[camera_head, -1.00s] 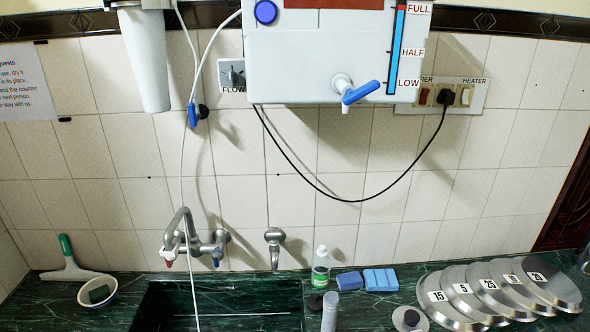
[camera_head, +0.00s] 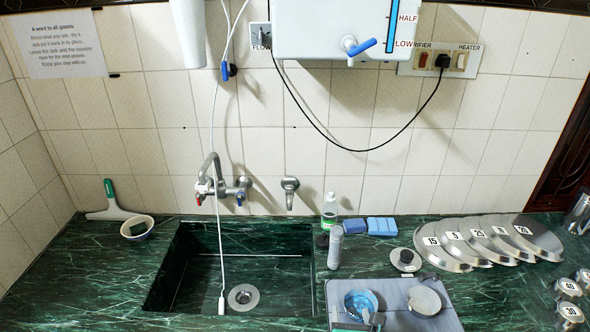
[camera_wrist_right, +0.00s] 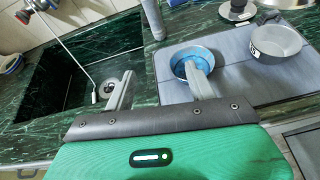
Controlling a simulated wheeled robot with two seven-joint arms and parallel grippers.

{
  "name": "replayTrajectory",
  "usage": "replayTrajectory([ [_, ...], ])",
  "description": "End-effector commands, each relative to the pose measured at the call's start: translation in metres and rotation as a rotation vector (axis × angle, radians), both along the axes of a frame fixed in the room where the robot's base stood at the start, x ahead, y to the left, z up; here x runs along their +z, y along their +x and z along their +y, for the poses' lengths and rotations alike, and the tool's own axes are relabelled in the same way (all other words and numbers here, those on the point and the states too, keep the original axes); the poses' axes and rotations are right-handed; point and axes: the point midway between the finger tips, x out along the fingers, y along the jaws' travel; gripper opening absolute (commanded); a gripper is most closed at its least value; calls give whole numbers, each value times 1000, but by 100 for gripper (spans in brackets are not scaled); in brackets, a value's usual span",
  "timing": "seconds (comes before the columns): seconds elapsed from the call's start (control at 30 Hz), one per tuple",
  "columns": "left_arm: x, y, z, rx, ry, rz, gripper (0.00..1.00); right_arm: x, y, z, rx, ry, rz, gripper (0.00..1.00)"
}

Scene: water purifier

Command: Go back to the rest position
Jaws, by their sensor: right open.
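My right gripper (camera_wrist_right: 162,88) shows in the wrist view with its two grey fingers spread apart and nothing between them. One finger overlaps the sink side and the other overlaps a blue-lined bowl (camera_wrist_right: 190,62) in the picture; I cannot tell whether it touches the bowl. In the head view only the tips of the right gripper (camera_head: 356,322) show at the bottom edge, just in front of the bowl (camera_head: 361,303). My left gripper is not in view.
A grey mat (camera_head: 392,288) holds the bowl and a metal pan (camera_head: 425,300). The dark green sink (camera_head: 185,280) lies left. Numbered lids (camera_head: 450,248), a sponge (camera_head: 382,226) and a bottle (camera_head: 329,210) stand behind. The purifier (camera_head: 330,30) hangs above; the left counter is mostly clear.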

Motion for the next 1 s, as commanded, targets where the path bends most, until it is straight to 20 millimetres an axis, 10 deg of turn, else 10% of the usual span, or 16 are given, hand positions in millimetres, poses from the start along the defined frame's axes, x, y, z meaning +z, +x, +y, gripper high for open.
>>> replayTrajectory([
  [0.53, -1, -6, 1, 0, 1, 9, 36, -18, -44, -36, -409, 603, 156, 56],
  [1.0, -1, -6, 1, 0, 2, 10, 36, -38, -146, -82, -1339, 1520, 281, 56],
])
